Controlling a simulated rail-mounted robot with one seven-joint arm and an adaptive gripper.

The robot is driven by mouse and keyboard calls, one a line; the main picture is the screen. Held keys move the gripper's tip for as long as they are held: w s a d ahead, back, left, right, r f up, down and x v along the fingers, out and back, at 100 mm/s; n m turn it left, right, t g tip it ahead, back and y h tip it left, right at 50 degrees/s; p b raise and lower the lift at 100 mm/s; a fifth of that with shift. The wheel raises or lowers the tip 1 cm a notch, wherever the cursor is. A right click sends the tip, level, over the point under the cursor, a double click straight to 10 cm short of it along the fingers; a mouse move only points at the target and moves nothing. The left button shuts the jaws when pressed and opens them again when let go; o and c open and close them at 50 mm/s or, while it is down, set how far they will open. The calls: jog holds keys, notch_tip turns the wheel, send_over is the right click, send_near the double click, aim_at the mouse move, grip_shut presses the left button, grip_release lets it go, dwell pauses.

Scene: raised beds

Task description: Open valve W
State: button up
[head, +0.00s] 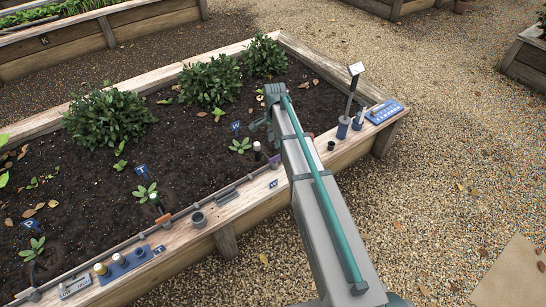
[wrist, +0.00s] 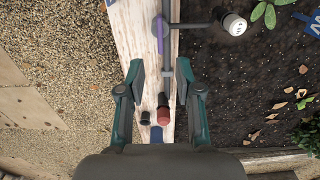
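Valve W appears to be the purple-handled fitting (head: 274,160) on the pipe along the bed's front edge, near the blue W sign (head: 236,127). In the wrist view its long purple handle (wrist: 160,36) lies roughly parallel to the pipe, over the plank. A short side pipe runs to a riser with a white cap (wrist: 235,24). My gripper (wrist: 161,80) is open and empty, its fingers pointing toward the purple handle's near end. In the head view my gripper (head: 258,124) is above the soil and partly hidden by my arm. The valve body is too small to make out.
A red-capped part (wrist: 163,112) and a small black cup (wrist: 146,117) are close below the gripper. A white-faced post (head: 355,70) and a blue tray (head: 385,111) stand at the bed's right corner. Leafy bushes (head: 210,82) grow behind. Gravel (head: 450,190) is clear at right.

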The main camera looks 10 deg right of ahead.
aim_at(274, 159)
notch_tip(274, 159, down, 10)
jog(key=shift+f+b, duration=0.1)
jog(key=shift+b, duration=0.3)
grip_shut()
